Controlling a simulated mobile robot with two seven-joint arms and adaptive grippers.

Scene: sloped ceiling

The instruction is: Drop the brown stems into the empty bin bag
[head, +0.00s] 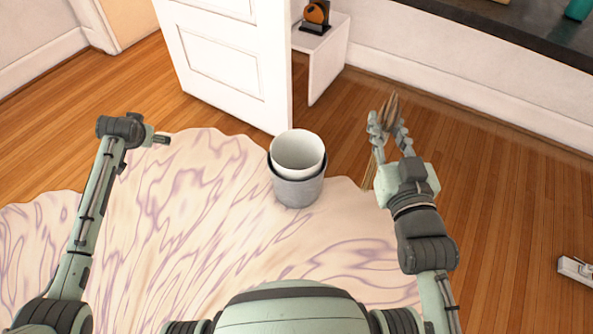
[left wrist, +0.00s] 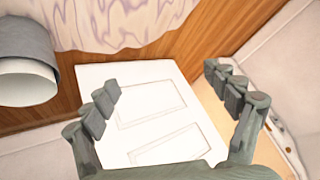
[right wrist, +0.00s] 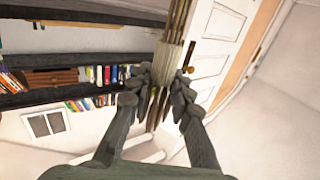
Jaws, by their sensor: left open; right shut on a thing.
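The brown stems (head: 391,106) are a thin bundle held in my right gripper (head: 390,122), to the right of the bin. In the right wrist view the stems (right wrist: 177,30) run between the closed fingers (right wrist: 162,92). The bin (head: 298,189) is a grey bucket with a white liner (head: 297,150), which looks like the bin bag and shows no contents. It stands upright on the rug. In the left wrist view the bin (left wrist: 22,45) is at the upper left. My left gripper (left wrist: 162,95) is open and empty, well left of the bin in the head view.
A pale rug with purple veins (head: 190,230) covers the floor under the bin. A white door (head: 225,60) stands just behind it. A small white side table (head: 330,55) holds an orange and black object (head: 316,15).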

